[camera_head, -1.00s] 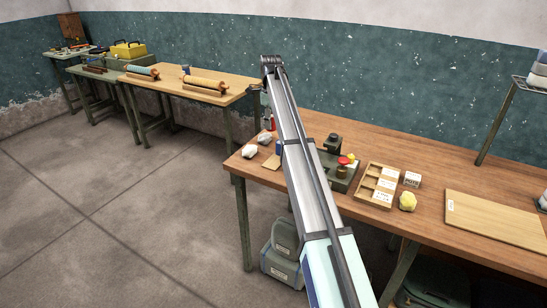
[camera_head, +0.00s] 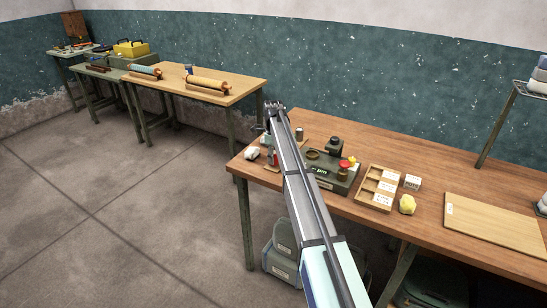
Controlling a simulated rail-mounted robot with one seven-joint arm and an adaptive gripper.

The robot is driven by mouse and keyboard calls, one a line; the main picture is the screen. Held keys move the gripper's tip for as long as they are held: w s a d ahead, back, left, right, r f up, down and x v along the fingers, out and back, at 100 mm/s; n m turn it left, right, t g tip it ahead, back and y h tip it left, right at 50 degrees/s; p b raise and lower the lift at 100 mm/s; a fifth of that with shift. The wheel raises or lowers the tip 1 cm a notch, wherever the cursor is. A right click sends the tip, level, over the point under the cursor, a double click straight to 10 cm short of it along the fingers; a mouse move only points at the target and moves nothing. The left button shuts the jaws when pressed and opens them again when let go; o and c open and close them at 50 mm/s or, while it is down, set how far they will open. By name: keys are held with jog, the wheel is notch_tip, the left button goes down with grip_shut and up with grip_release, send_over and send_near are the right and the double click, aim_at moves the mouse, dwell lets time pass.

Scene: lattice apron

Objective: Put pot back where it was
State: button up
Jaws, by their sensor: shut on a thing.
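My arm reaches out from the bottom of the head view across the left end of the wooden workbench. My gripper (camera_head: 269,140) hangs below the arm's far end, low over the bench's left corner, and is mostly hidden by the arm.
A dark green device (camera_head: 322,172) with a red knob stands right of the arm. A pale stone (camera_head: 252,154) lies left. A divided wooden tray (camera_head: 365,196), white box (camera_head: 412,183), yellow lump (camera_head: 407,204) and board (camera_head: 490,222) are farther right.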

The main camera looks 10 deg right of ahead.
jog(key=shift+f, duration=0.35)
jog(key=shift+f, duration=0.1)
jog(key=o, duration=1.3)
jog(key=shift+c, duration=0.2)
notch_tip(320, 180, up, 12)
jog(key=shift+r+b, duration=0.1)
jog(key=shift+b, duration=1.05)
